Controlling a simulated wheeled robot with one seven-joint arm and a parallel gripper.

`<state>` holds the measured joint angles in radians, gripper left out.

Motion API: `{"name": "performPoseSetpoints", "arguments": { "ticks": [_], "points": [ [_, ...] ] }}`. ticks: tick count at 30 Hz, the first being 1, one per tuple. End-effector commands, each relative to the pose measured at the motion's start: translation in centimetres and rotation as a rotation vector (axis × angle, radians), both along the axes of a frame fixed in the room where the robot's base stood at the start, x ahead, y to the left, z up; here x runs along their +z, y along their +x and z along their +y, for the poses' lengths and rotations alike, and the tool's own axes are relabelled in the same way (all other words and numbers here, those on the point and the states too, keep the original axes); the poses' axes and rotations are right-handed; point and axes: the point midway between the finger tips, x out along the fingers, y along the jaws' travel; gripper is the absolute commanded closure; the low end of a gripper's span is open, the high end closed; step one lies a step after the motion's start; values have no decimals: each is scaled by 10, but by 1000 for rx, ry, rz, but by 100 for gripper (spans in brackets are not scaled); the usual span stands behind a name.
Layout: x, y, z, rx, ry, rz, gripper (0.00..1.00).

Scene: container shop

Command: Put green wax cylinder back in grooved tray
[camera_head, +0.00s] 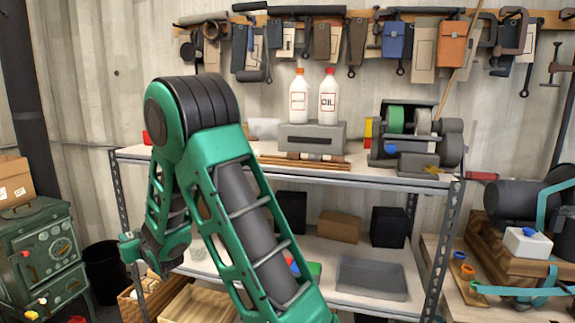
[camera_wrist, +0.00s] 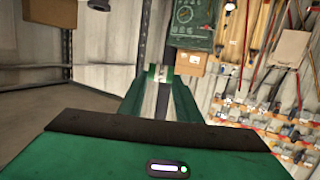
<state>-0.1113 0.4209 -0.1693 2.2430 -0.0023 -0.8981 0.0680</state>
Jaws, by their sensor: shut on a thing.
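My gripper (camera_wrist: 161,76) points away from the wrist camera, its long fingers closed in around a small green thing at their tips. This looks like the green wax cylinder (camera_wrist: 161,77), but it is very small in the wrist view. In the head view my gripper (camera_head: 130,250) hangs at the left, in front of the shelf's left end and away from its boards. A grey shallow tray (camera_head: 372,290) lies on the lower shelf at the right; I cannot make out grooves in it. My arm hides part of the lower shelf.
The metal shelf (camera_head: 400,180) holds two bottles and a machine (camera_head: 415,140) on top, and dark boxes (camera_head: 389,227) below. Wooden crates (camera_head: 200,303) stand low beneath my arm. A green cabinet (camera_head: 45,255) stands left, and a workbench (camera_head: 470,300) right.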

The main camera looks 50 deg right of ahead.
Motion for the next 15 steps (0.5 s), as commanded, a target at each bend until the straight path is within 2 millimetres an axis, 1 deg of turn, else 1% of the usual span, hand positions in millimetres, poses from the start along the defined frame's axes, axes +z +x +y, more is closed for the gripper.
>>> {"name": "performPoseSetpoints", "arguments": {
  "ticks": [1,2,4,5,6,8,9,11,12,14,15],
  "points": [
    [23,2,-11,-32,0,-11,100],
    [35,2,-19,-57,0,-12,100],
    [67,-1,-41,-131,1,-15,100],
    [80,-3,-50,-165,2,-15,100],
    [98,-8,-63,-213,3,-14,100],
    [125,-16,-81,-285,4,-14,100],
    [143,-24,-93,-334,5,-15,100],
    [168,-37,-110,-409,6,-14,100],
    [185,-47,-121,-460,7,-13,100],
    [209,-63,-137,-536,7,-14,100],
    [224,-76,-148,-588,8,-13,100]
  ]
}}
